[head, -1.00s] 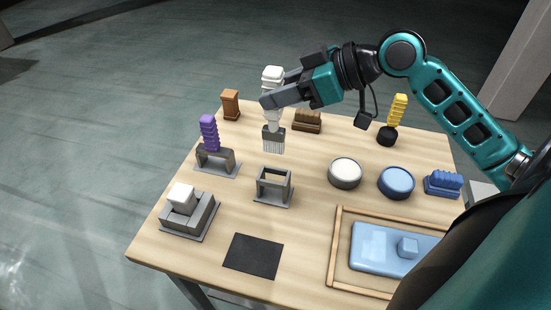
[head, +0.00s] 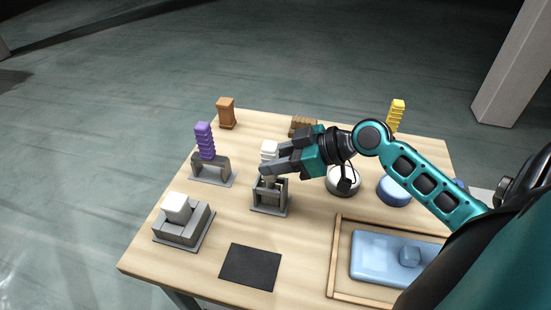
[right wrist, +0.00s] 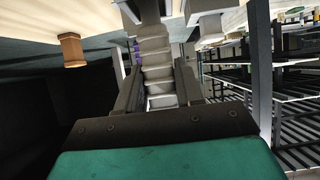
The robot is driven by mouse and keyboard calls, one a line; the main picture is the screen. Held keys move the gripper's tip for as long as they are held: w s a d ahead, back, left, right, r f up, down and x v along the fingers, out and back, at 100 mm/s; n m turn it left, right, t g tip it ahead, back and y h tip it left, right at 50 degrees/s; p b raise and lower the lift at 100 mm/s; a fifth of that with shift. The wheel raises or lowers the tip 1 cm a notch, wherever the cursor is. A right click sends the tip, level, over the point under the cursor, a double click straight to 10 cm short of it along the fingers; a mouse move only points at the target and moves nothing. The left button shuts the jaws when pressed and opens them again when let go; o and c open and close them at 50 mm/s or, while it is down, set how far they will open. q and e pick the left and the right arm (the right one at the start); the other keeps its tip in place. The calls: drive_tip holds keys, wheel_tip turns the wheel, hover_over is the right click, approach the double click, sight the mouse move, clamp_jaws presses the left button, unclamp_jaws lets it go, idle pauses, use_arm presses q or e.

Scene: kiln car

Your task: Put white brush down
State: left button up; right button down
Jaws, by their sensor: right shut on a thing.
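The white brush (head: 269,150) is upright in my right gripper (head: 268,171), which is shut on its ribbed handle. The brush stands in or just over the grey stand (head: 271,200) in the middle of the table; its lower part is hidden behind the fingers and the stand, so I cannot tell whether it rests there. In the right wrist view the pale ribbed handle (right wrist: 155,62) lies between the two dark fingers. My left gripper is not in view.
A purple brush (head: 204,142) stands in a grey stand at left. A white block (head: 177,206) sits in a grey holder. A dark mat (head: 250,267) lies in front. A white round tub (head: 341,182) and a blue one (head: 393,192) are at right, behind a wooden-framed tray (head: 334,262).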

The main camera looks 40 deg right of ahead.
drive_tip(key=c, duration=0.7)
unclamp_jaws()
drive_tip(key=shift+f, duration=0.1)
drive_tip(key=shift+r, duration=0.2)
drive_tip(key=v, duration=1.2)
